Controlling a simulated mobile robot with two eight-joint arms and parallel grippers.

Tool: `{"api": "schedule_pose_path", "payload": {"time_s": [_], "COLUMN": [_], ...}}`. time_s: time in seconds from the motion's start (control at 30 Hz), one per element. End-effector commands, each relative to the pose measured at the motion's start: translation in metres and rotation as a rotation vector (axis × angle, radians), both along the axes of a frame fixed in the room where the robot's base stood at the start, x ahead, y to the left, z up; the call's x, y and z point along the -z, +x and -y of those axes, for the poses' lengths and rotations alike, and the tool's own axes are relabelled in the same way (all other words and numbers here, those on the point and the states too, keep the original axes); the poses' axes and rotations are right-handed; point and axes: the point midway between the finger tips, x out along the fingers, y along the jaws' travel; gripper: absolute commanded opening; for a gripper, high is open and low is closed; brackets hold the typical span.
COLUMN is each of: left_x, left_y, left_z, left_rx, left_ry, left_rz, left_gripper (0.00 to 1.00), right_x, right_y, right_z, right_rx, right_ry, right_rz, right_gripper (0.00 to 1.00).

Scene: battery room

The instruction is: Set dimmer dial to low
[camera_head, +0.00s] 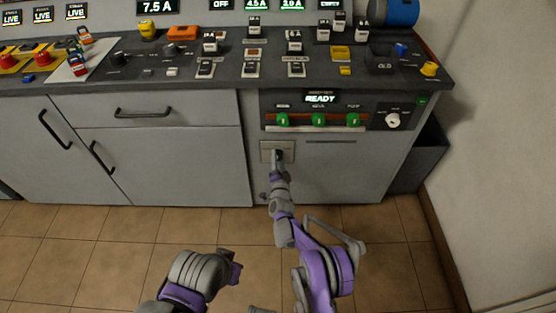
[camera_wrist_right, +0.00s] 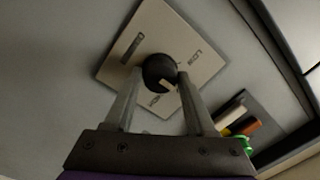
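The dimmer dial is a round black knob (camera_wrist_right: 160,72) with a pale pointer mark, on a light square plate (camera_wrist_right: 190,28) in the right wrist view. A word that looks like LOW is printed on one side of the plate; another label by the fingers is partly hidden. The pointer mark faces the gripper's side, off the LOW label. My right gripper (camera_wrist_right: 161,76) has one finger on each side of the knob, apparently touching it. In the head view the plate (camera_head: 264,146) is on the cabinet front, and my right gripper (camera_head: 278,157) covers the dial. My left gripper is out of view.
Above the plate is a panel with a READY display (camera_head: 320,98), several green knobs and a white dial (camera_head: 393,120). The countertop (camera_head: 130,85) above holds switches and small blocks. A dark bin (camera_head: 420,160) stands right of the cabinet. The tiled floor in front is clear.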

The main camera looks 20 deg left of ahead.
Motion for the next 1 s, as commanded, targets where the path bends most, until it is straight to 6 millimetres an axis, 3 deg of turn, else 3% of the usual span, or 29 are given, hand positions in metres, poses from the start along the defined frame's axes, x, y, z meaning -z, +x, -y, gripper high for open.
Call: {"api": "schedule_pose_path", "payload": {"time_s": [0.03,0.3,0.67,1.0], "left_x": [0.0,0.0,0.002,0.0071], "left_y": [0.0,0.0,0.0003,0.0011], "left_z": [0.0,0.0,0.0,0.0], "left_rx": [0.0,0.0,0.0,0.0], "left_ry": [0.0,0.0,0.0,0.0], "left_rz": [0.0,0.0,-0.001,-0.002], "left_gripper": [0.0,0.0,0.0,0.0], "right_x": [-0.0001,-0.0001,0.0,-0.0001], "right_y": [-0.0001,-0.0003,-0.0003,-0.0004], "right_z": [0.0,-0.0001,-0.0004,-0.0011], "right_rx": [0.0,0.0,-0.001,0.0], "right_ry": [0.0,0.0,-0.057,-0.295], "right_rz": [0.0,0.0,0.017,0.085], "right_gripper": [0.45,0.0,0.0,0.0]}}
